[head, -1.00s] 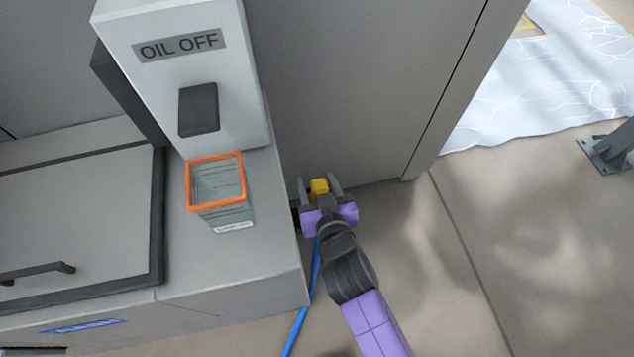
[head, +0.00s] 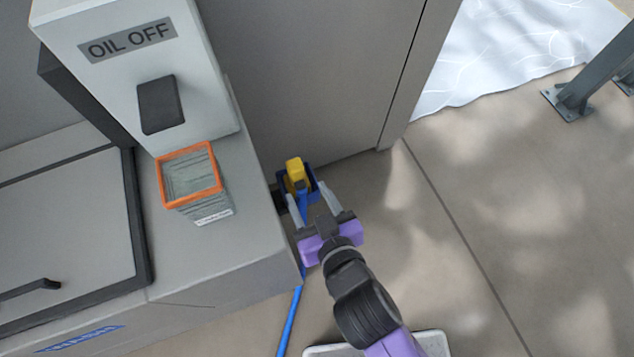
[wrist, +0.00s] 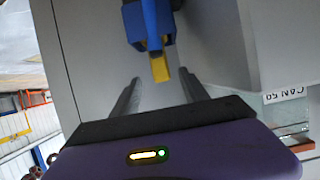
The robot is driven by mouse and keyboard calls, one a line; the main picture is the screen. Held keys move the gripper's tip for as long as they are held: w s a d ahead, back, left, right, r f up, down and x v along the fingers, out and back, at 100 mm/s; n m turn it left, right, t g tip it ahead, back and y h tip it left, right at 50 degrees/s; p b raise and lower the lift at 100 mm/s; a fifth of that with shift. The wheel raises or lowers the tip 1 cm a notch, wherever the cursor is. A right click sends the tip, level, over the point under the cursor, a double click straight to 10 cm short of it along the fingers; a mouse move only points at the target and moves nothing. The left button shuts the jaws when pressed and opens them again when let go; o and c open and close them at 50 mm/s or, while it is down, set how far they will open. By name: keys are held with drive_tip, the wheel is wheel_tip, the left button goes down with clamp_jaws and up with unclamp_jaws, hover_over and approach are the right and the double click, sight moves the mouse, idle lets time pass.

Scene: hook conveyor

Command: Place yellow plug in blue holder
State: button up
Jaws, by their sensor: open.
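The yellow plug (head: 295,171) sits in the blue holder (head: 311,178), low beside the grey cabinet in the head view. A blue cable hangs below the holder. In the wrist view the yellow plug (wrist: 160,68) pokes out of the blue holder (wrist: 149,22), ahead of the fingers. My gripper (head: 312,203) is open and empty, its two grey fingers just short of the plug and holder. In the wrist view my gripper (wrist: 155,88) shows both fingers apart, with clear space between them. How deep the plug sits is hard to tell.
The grey cabinet (head: 215,270) stands close on the left. A grey wall panel (head: 310,80) stands behind. Floor on the right is free up to a metal post (head: 590,85).

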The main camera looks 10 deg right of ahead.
drive_tip(key=shift+s, duration=0.1)
drive_tip(key=s+d+m+h, duration=0.1)
drive_tip(key=s+d, duration=1)
drive_tip(key=s, duration=0.1)
drive_tip(key=s+d+r+m+t+h, duration=0.1)
drive_tip(key=s+d+r+m+h, duration=0.1)
drive_tip(key=s+d+r, duration=0.5)
drive_tip(key=s+r, duration=0.2)
drive_tip(key=s, duration=0.1)
drive_tip(key=shift+s+d+r+t+h, duration=0.15)
drive_tip(key=shift+s+d+t+h, duration=0.15)
drive_tip(key=shift+t+h, duration=0.1)
